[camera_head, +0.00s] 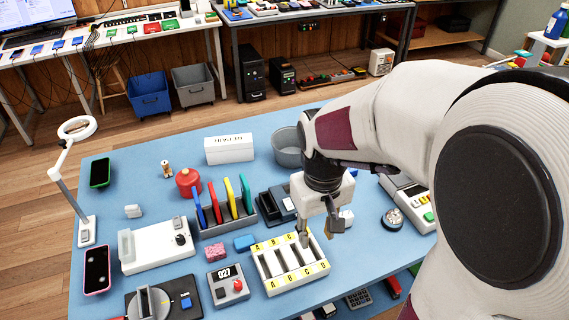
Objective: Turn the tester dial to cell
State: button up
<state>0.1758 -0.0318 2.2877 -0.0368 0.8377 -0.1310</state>
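A white tester-like box (152,250) lies on the left part of the blue table, with a black dial (180,240) on its right end. The dial's setting and any label are too small to read. My gripper (320,232) is right of the table's middle, near the back right corner of a cream tray marked A, B, C. It points down, its fingers are apart, and I see nothing between them. It is well to the right of the dial and not touching it. Whether the fingertips touch the tray is hard to tell.
A black device (178,290) sits at the front left.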

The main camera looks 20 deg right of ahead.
jog(key=w+d+f+t, duration=0.2)
jog(key=w+d, duration=0.2)
jog(key=w, duration=0.4)
jog(key=w+d+f+t, duration=0.2)
jog(key=w+d+f, duration=0.1)
jog(key=w, duration=0.6)
jog(key=shift+w+d+f, duration=0.15)
jog(key=shift+d+f, duration=0.2)
jog(key=shift+d, duration=0.3)
jog(key=shift+f, duration=0.15)
jog(key=shift+x, duration=3.75)
jog(key=shift+w+a, duration=0.1)
jog(key=shift+a, duration=0.05)
grip_shut()
